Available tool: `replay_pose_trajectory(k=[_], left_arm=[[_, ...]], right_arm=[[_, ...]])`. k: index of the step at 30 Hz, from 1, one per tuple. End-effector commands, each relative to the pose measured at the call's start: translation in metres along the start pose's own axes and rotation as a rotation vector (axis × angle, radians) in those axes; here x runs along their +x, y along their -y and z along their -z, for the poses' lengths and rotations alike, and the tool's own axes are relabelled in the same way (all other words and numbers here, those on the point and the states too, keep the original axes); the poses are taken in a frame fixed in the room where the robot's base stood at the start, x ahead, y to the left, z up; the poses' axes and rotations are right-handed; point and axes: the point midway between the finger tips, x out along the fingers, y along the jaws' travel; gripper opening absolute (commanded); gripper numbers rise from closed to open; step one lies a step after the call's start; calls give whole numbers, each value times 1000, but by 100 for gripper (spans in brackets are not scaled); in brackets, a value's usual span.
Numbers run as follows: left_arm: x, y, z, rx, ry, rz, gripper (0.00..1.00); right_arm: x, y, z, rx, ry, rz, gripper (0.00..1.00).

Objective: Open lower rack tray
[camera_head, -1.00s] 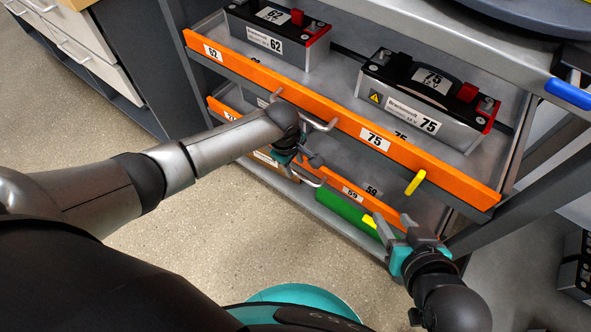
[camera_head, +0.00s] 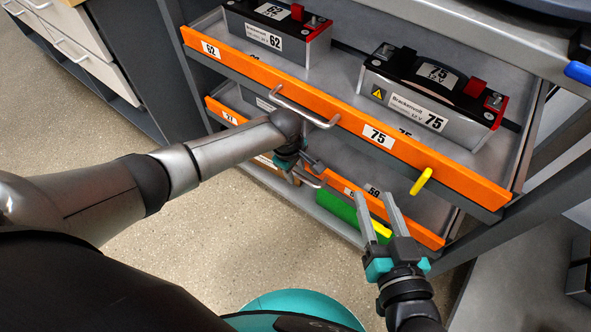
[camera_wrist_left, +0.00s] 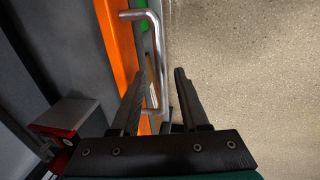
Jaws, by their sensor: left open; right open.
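The lower tray has an orange front (camera_head: 425,235) labelled 27 and 59, below the upper tray. Its metal bar handle (camera_head: 309,181) is partly hidden by my left gripper (camera_head: 314,170). In the left wrist view the same handle (camera_wrist_left: 153,35) runs down between the two spread fingers of my left gripper (camera_wrist_left: 159,74), which is open and not closed on it. A yellow tab (camera_head: 381,228) sits on the lower front. My right gripper (camera_head: 377,196) is open, its fingers pointing up in the picture on either side of that tab; contact cannot be told.
The upper tray's orange front (camera_head: 340,118) has its own handle (camera_head: 300,108) and yellow tab (camera_head: 421,181). It holds batteries 62 (camera_head: 275,35) and 75 (camera_head: 430,90). A green object (camera_head: 340,209) lies below. Floor (camera_head: 200,250) in front is clear.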

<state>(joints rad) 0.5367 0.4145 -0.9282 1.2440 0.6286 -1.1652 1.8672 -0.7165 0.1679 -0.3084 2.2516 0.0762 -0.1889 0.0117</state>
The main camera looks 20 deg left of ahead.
Motion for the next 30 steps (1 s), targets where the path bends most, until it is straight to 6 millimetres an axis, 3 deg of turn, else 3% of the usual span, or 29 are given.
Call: replay_pose_trajectory(k=[11, 23, 30], left_arm=[[1, 0, 0, 0, 1, 0, 45], [1, 0, 0, 0, 1, 0, 0], [1, 0, 0, 0, 1, 0, 0]], right_arm=[[0, 1, 1, 3, -14, 3, 50], [0, 1, 1, 3, -13, 3, 50], [0, 1, 1, 3, -14, 3, 50]])
